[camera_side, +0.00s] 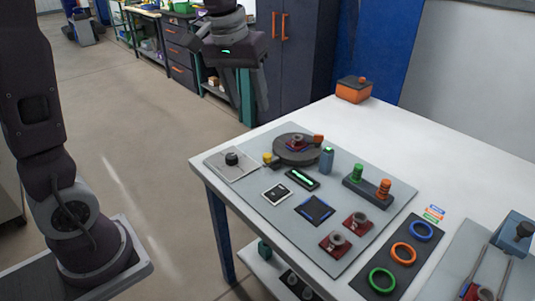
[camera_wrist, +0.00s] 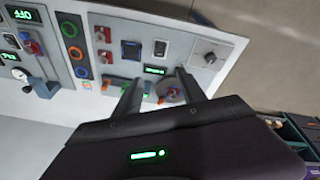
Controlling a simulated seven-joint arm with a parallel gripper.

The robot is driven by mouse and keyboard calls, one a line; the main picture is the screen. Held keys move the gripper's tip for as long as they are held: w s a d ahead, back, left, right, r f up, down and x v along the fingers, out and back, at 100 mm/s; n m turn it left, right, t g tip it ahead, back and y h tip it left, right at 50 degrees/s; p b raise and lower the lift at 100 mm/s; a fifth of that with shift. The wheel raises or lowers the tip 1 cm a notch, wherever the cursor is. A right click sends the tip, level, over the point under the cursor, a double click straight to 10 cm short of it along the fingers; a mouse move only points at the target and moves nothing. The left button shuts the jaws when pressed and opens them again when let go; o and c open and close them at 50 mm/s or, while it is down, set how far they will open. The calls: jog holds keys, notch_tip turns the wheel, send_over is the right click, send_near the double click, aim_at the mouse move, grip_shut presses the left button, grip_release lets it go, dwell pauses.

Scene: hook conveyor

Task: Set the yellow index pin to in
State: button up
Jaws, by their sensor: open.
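The yellow index pin (camera_side: 267,158) is a small yellow knob at the left edge of a dark round turntable (camera_side: 297,158) on the grey panel. How far in the pin sits is too small to tell. The turntable carries a red-and-grey part (camera_side: 297,143) and an orange block at its edge. My gripper (camera_side: 246,100) is open and empty, high above the panel's far left side; its fingers also show in the wrist view (camera_wrist: 160,80).
A black knob on a plate (camera_side: 231,159) stands left of the pin. A grey-blue cylinder (camera_side: 326,160) and a green-lit display (camera_side: 299,178) are close to the turntable. Green and orange posts (camera_side: 369,183) stand rightward. Coloured rings (camera_side: 403,254) lie nearer the front.

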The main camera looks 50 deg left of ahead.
jog(key=w+a+f+n+g, duration=0.1)
jog(key=w+a+f+n, duration=0.15)
jog(key=w+f, duration=0.3)
jog(key=n+g, duration=0.2)
send_over(267, 155)
jog(key=f, duration=1.3)
jog(key=shift+s+d+f, duration=0.1)
jog(key=shift+d+f, duration=0.1)
jog(key=shift+f, duration=0.2)
notch_tip(267, 155, down, 8)
jog(key=shift+a+r, duration=0.1)
jog(key=shift+r, duration=0.15)
jog(key=shift+c, duration=0.5)
grip_shut()
jog(key=shift+r, duration=0.1)
